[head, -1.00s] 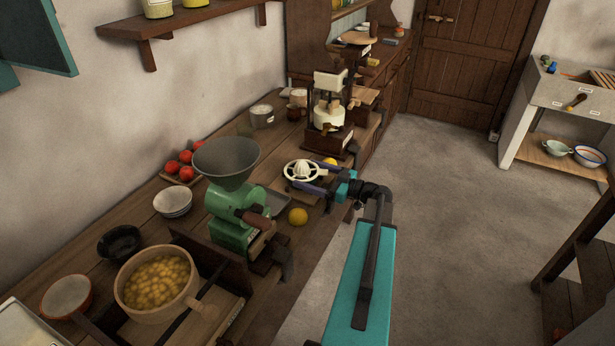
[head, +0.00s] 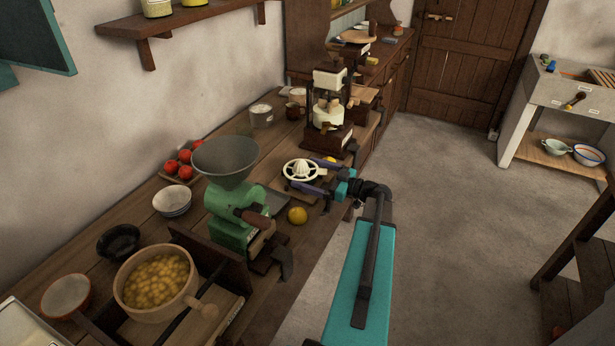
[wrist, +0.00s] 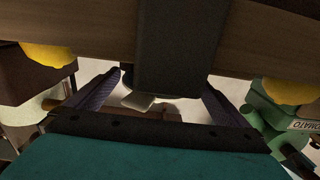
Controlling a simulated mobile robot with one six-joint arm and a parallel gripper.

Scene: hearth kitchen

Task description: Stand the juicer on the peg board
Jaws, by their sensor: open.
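The juicer (head: 302,169), white with a ribbed cone in a round openwork rim, sits near the front edge of the wooden counter in the head view. My gripper (head: 315,176) is open at its right side, with one dark finger toward the back and one toward the front. I cannot tell whether the fingers touch it. In the wrist view my open fingers (wrist: 160,95) flank a dark upright piece that I cannot identify, with a small pale piece below it. I cannot make out the peg board for certain.
A lemon (head: 297,215) lies in front of the juicer, and another (head: 330,160) lies behind my gripper. A green grinder (head: 232,205) stands to the left. A dark press (head: 328,120) stands behind. Open floor (head: 440,200) lies to the right of the counter.

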